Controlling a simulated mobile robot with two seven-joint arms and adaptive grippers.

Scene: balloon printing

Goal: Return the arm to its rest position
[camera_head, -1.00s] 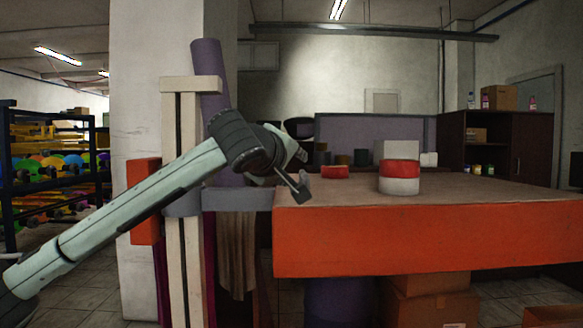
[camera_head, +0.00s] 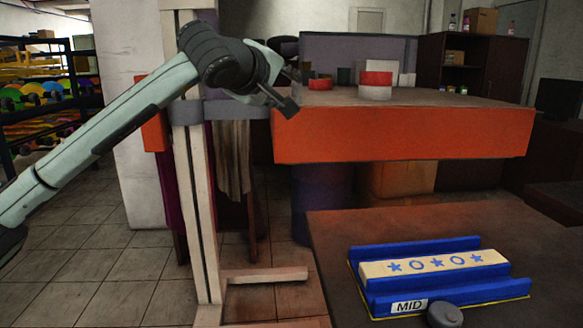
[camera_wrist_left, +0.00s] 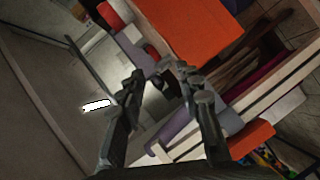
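My left arm comes in from the left in the head view, stretched out above the floor. Its gripper (camera_head: 287,98) is in front of the left end of the orange-edged table and holds nothing. In the left wrist view the two fingers of the left gripper (camera_wrist_left: 152,76) stand apart with an empty gap between them. My right arm and right gripper are not in view.
The orange-edged table (camera_head: 400,135) carries red-and-white round items (camera_head: 375,86). A wooden post stand (camera_head: 189,180) is close beside my left arm. A lower brown table (camera_head: 345,225) holds a blue tray (camera_head: 440,288) with a star-and-circle strip (camera_head: 432,264) and MID label.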

